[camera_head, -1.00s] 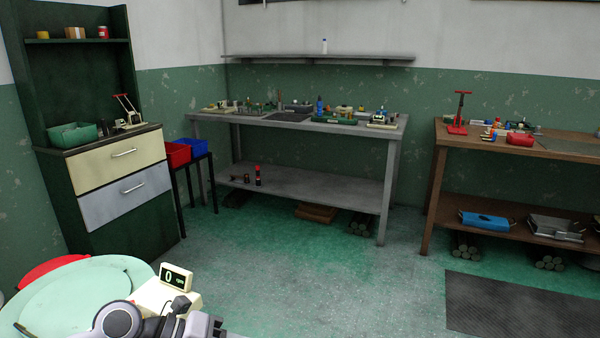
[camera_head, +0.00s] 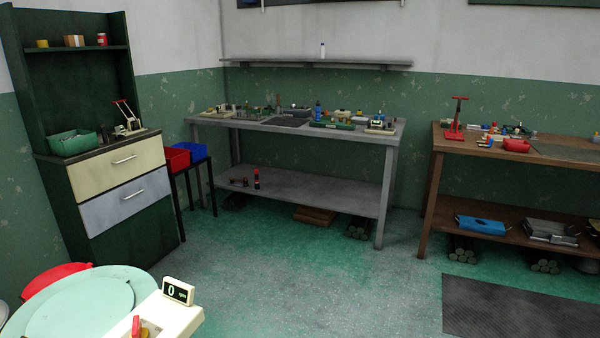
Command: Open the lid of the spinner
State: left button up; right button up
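The spinner stands at the lower left, cut off by the bottom edge of the picture. Its pale green round lid (camera_head: 85,308) appears to lie flat on top, inside a slightly wider pale green rim. On its right side is a cream control housing (camera_head: 172,322) with a red lever or knob (camera_head: 138,326). A small display (camera_head: 178,291) on the housing reads 0. Neither of my grippers is in view.
A red round object (camera_head: 55,276) sits behind the spinner. A green cabinet with two drawers (camera_head: 118,163) stands beyond it at left. A grey workbench (camera_head: 290,185) and a brown bench (camera_head: 500,150) line the back wall. The floor (camera_head: 310,270) between is clear.

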aim_at(89, 309)
jog(key=u, duration=1.45)
jog(key=i+j+z, duration=0.15)
jog(key=i, duration=0.35)
jog(key=i+j+z, duration=0.2)
jog(key=i, duration=0.3)
